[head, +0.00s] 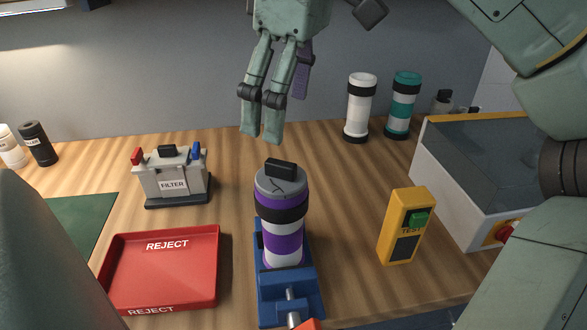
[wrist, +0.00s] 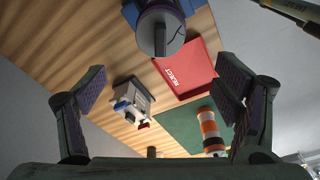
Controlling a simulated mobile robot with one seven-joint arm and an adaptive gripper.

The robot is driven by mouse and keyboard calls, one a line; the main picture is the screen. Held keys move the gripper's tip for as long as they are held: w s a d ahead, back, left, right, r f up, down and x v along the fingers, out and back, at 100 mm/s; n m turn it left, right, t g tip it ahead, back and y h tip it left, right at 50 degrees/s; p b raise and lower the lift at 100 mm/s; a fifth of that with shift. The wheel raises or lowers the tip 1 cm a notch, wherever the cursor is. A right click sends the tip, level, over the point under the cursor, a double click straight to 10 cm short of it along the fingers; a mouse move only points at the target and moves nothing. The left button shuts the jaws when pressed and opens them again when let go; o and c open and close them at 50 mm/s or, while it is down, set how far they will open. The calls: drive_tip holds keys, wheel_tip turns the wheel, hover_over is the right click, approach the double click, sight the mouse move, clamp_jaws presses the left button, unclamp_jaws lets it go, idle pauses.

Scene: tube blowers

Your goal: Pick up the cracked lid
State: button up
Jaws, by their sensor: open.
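The grey lid (head: 281,181) with a black bar handle sits on an upright purple-and-white tube (head: 283,241) held in a blue clamp stand (head: 287,282). Thin dark lines that look like cracks run over the lid's top. My gripper (head: 260,138) hangs above and slightly left of the lid, fingers pointing down, apart from it. In the wrist view the lid (wrist: 146,34) and its handle show at the top, between and beyond my open fingers (wrist: 162,90). Nothing is between the fingers.
A red reject tray (head: 160,268) lies left of the clamp, with a grey filter box (head: 173,180) behind it. A yellow tester (head: 406,227) stands right, before a grey-white bin (head: 452,190). White (head: 360,107) and teal (head: 402,105) tubes stand behind. An orange-white tube (wrist: 211,131) shows in the wrist view.

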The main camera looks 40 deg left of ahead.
sight(280, 162)
drive_tip(key=f, duration=0.3)
drive_tip(key=shift+s+a+f, duration=0.25)
drive_tip(key=shift+f, duration=0.1)
wheel_tip(280, 162, down, 4)
drive_tip(key=shift+w+f+p, duration=0.15)
drive_tip(key=shift+f+p, duration=0.05)
drive_tip(key=shift+p, duration=0.15)
drive_tip(key=shift+f, duration=0.6)
drive_tip(key=shift+c, duration=0.5)
drive_tip(key=c, duration=1.1)
drive_tip(key=shift+a+r, duration=0.1)
drive_tip(key=shift+r, duration=0.05)
